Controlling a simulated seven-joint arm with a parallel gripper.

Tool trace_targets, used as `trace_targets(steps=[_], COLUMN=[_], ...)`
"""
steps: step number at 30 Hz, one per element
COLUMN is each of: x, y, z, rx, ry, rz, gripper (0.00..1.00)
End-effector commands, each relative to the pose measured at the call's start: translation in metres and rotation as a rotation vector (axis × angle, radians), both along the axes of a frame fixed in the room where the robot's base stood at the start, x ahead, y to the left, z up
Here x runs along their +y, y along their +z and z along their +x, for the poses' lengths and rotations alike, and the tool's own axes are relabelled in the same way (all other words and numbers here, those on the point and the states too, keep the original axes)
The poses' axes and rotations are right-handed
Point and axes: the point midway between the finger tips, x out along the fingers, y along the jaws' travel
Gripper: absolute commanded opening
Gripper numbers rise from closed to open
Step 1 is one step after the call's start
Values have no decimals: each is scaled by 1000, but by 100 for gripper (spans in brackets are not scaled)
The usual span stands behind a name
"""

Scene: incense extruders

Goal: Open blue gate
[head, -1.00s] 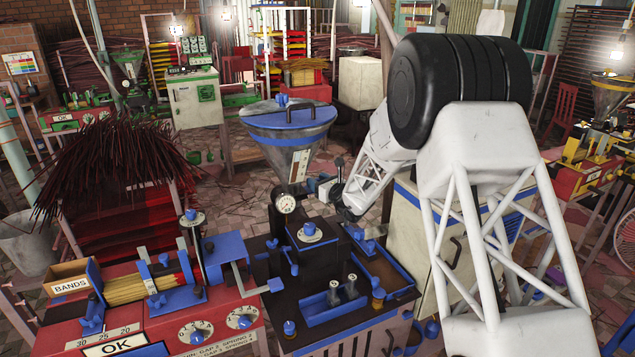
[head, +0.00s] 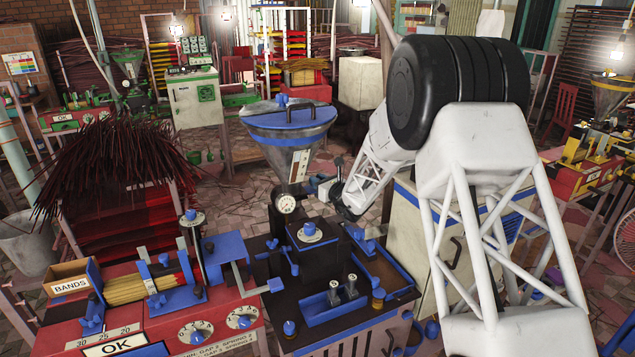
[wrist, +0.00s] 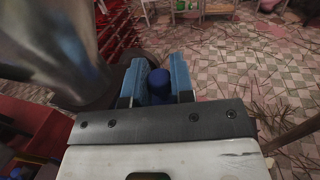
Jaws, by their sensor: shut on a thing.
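A metal hopper cone (head: 282,155) with a blue rim and lid stands behind the dark machine top. My gripper (head: 318,184) is at the right side of its narrow lower end. In the wrist view, the two blue fingers of my gripper (wrist: 157,66) close around a rounded dark-blue knob (wrist: 158,84), which I take to be the gate's handle. The cone's grey metal (wrist: 60,45) is close on the left there. The gate's plate is hidden, so I cannot tell how far open it is.
A round gauge (head: 286,204) sits just below and left of my gripper. A dark upright lever (head: 338,170) stands close to its right. Blue-fitted machine tops (head: 325,258) lie in front. Patterned floor (wrist: 240,70) with scattered sticks lies beyond the fingers.

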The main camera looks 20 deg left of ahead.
Motion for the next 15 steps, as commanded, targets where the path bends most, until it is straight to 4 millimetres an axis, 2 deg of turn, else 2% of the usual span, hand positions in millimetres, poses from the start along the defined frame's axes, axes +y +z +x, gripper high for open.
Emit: trace_targets(steps=[9, 15], x=[-29, -34], y=[0, 0], z=[29, 34], rx=[0, -1], ry=[-3, -1], rz=[1, 0], gripper=[0, 0])
